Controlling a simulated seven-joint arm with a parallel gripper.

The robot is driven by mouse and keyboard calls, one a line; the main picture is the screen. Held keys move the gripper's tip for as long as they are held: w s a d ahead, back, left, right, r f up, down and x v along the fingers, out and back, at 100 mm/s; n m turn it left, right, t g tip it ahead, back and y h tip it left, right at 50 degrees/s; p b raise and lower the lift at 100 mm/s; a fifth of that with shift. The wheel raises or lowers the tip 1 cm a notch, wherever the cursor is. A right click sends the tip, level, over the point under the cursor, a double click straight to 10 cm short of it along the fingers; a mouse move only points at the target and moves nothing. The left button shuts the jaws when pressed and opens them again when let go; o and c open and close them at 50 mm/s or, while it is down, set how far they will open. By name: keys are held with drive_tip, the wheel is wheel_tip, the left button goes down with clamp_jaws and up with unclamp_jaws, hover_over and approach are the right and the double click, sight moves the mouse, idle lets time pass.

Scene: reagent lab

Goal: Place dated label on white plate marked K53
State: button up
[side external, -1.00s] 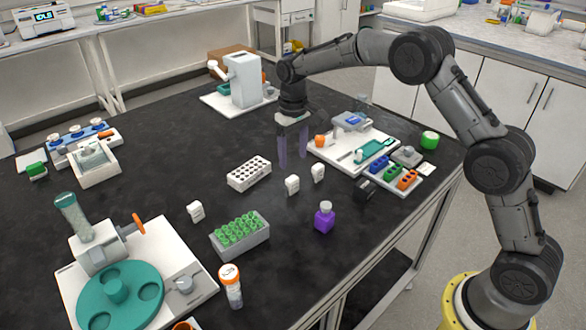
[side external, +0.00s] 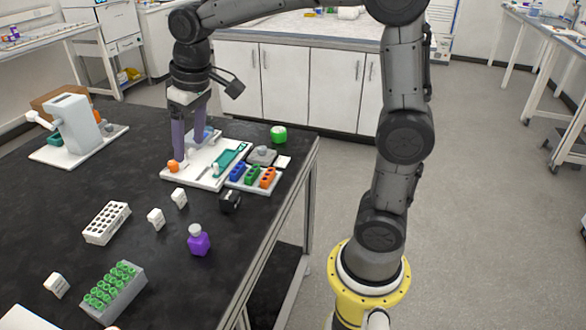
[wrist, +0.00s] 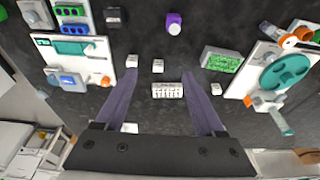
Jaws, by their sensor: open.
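Three small white blocks with dark print stand on the black table: one (side external: 180,197), a second (side external: 156,218) and a third (side external: 56,285). The wrist view shows them too (wrist: 104,60), (wrist: 158,65), (wrist: 216,88). The print is too small to read, so I cannot tell which is the dated label. A white plate with dark wells (side external: 107,223) lies left of two blocks; it also shows in the wrist view (wrist: 168,91). No K53 mark is legible. My gripper (side external: 189,150) is open and empty, pointing down, its fingers overlapping the white board's left part in the side view.
The white board (side external: 206,178) carries a teal tray, with coloured racks (side external: 252,175) beside it. A purple bottle (side external: 199,241), a green-capped tube rack (side external: 113,291), a black object (side external: 230,200) and a white dispenser (side external: 76,122) stand around. Dark table between them is clear.

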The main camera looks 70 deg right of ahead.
drive_tip(key=s+f+t, duration=0.1)
drive_tip(key=s+t, duration=0.2)
drive_tip(key=s, duration=1.7)
drive_tip(key=shift+f, duration=0.4)
drive_tip(key=shift+s+d+f, duration=0.1)
drive_tip(key=shift+s+f, duration=0.25)
drive_tip(key=shift+s, duration=0.2)
drive_tip(key=shift+c, duration=0.7)
